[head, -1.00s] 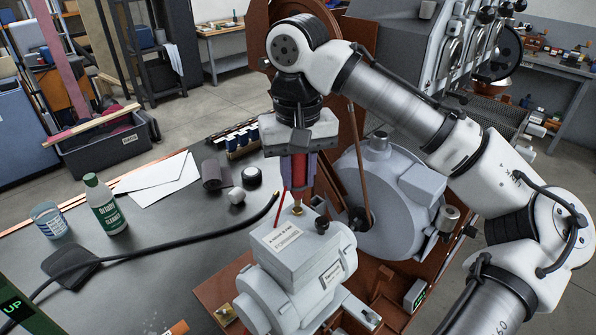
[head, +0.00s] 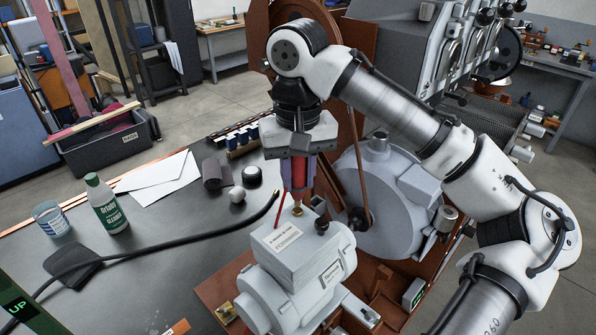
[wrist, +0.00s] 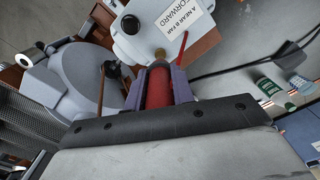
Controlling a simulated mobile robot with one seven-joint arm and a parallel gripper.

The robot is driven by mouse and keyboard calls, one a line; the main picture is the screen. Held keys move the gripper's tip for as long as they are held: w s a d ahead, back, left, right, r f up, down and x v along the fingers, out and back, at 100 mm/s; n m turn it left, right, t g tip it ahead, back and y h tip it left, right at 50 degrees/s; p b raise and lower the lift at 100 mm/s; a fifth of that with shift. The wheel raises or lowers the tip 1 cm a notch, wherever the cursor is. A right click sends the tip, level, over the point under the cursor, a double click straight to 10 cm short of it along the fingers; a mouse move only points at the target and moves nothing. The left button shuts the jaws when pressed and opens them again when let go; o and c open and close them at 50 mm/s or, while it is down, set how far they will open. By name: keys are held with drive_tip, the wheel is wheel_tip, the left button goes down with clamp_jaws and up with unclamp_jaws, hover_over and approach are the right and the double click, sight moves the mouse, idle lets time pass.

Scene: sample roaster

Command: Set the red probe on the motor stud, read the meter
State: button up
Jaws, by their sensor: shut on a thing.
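My gripper (head: 298,180) points down over the grey motor (head: 290,255), its purplish fingers shut on the red probe (head: 299,172). The probe is roughly upright, and it also shows between the fingers in the wrist view (wrist: 159,88). Its lower end is close above the brass stud (head: 297,209) on top of the motor; I cannot tell whether they touch. The stud also shows just beyond the probe in the wrist view (wrist: 160,54). A thin red rod or lead (head: 280,206) slants down beside the probe.
A black knob (head: 322,226) stands beside the stud. A black cable (head: 190,246) crosses the dark bench at left. A green-capped bottle (head: 106,205), a cup (head: 51,220) and papers (head: 158,182) stand or lie there. A rounded grey housing (head: 385,215) is close at right.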

drive_tip(key=shift+f, duration=0.45)
drive_tip(key=shift+f, duration=0.15)
idle(0.3)
idle(0.7)
wheel_tip(320, 180, up, 3)
drive_tip(key=shift+p, duration=1.25)
drive_tip(key=shift+r+b, duration=0.3)
drive_tip(key=shift+r, duration=1.75)
